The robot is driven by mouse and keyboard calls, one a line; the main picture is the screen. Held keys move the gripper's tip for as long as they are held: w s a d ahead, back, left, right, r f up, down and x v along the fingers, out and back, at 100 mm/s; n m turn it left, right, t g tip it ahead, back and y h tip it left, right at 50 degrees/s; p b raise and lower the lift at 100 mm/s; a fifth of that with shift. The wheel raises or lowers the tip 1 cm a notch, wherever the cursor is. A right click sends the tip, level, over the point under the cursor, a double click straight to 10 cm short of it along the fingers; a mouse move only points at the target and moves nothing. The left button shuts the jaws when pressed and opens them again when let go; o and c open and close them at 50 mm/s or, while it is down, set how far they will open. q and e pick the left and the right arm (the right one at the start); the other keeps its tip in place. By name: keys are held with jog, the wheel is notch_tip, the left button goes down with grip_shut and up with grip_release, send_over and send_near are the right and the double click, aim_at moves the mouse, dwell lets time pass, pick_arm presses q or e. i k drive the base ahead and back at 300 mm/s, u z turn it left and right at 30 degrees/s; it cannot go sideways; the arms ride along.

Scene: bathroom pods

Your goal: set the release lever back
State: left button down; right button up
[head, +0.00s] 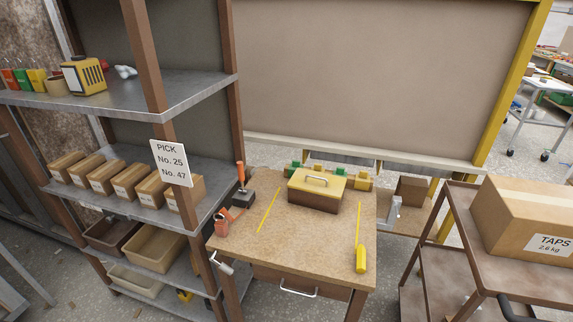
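What looks like the release lever (240,172) has an orange handle and stands roughly upright on a dark block (240,198). The block is at the back left corner of the brown worktable (300,232), beside the shelf post. Which end of its travel the lever is at, I cannot tell. Neither of my grippers can be made out in the head view.
On the worktable are a brown box with a yellow lid (318,180), an orange tool (222,222), and a yellow cylinder (361,259). A shelf rack (190,95) stands left, a cart with a TAPS carton (530,215) right. The table's front middle is clear.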

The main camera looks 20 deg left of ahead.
aim_at(226, 269)
jog(key=u, duration=0.7)
jog(key=k, duration=0.45)
jog(key=u, duration=0.45)
jog(key=i, duration=0.5)
